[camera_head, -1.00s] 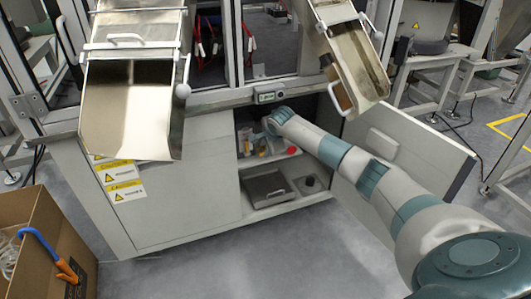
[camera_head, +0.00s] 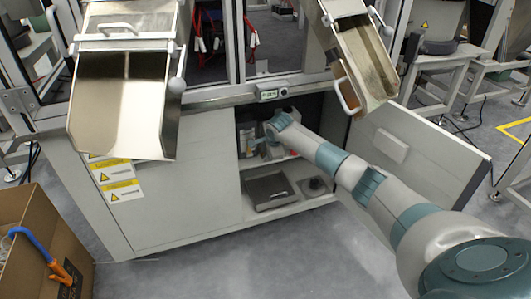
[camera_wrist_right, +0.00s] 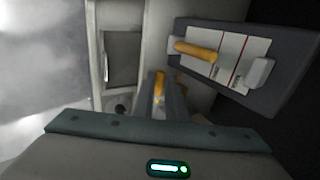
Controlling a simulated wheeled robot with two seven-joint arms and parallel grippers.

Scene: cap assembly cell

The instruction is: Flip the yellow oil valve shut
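In the right wrist view a short yellow bar (camera_wrist_right: 195,50) lies nearly level across a white plate with red lines on a dark grey panel. A second yellow piece (camera_wrist_right: 159,84) stands upright between grey parts just ahead of my right gripper's body. I cannot tell for sure which is the oil valve handle. My right gripper (camera_head: 268,132) is inside the open cabinet (camera_head: 185,200), at its upper left in the head view. Its fingertips are not clear, so its opening and any contact are unclear. My left gripper is out of view.
The cabinet door (camera_head: 425,165) stands open at the right of my arm. A metal tray (camera_head: 270,192) sits on the cabinet floor. Two metal chutes (camera_head: 120,105) (camera_head: 362,72) overhang the front. A cardboard box (camera_head: 40,240) is at lower left. The floor in front is clear.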

